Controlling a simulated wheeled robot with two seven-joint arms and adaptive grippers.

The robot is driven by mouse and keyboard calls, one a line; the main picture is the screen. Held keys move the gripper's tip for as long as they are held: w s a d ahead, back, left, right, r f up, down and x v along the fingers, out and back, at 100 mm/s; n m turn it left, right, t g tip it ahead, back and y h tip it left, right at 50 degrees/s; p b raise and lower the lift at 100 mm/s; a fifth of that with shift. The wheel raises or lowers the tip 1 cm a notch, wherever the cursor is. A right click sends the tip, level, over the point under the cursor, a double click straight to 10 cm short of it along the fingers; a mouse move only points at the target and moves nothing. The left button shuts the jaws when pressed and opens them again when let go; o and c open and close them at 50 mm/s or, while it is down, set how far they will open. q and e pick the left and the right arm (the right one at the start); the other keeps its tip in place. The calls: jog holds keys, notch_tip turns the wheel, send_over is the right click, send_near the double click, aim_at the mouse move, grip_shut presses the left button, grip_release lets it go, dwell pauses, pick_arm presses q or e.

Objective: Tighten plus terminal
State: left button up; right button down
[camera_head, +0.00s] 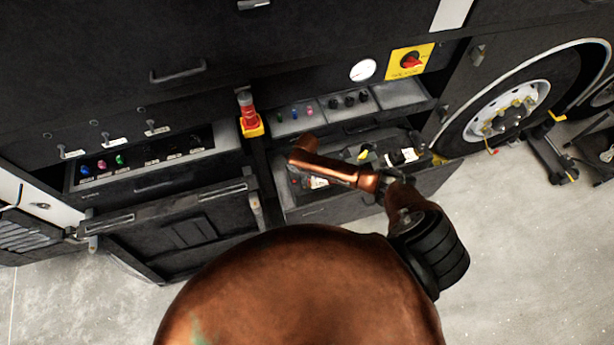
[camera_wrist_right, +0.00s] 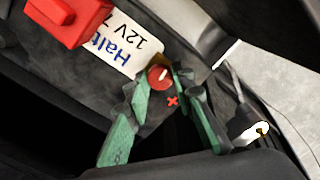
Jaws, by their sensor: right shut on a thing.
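The plus terminal, a round red knob with a white line on top (camera_wrist_right: 159,76), sits beside a red plus mark (camera_wrist_right: 172,101) on a dark battery surface in the right wrist view. My right gripper (camera_wrist_right: 163,80) has its green-padded fingers on either side of the knob and is shut on it. A white label with blue and black writing, including "12V" (camera_wrist_right: 120,45), lies just beyond the knob. In the head view my copper right arm reaches over the lower right open drawer (camera_head: 325,208); it hides part of the drawer. My left gripper is in neither view.
A red emergency button (camera_head: 249,115), a yellow panel with a red switch (camera_head: 409,61) and a gauge (camera_head: 362,70) are nearby.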

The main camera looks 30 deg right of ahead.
jog(key=shift+r+m+p, duration=0.1)
jog(key=shift+m+p, duration=0.4)
jog(key=shift+m, duration=0.3)
jog(key=c, duration=1.7)
grip_release()
jog(key=shift+o, duration=0.2)
notch_tip(320, 180, up, 12)
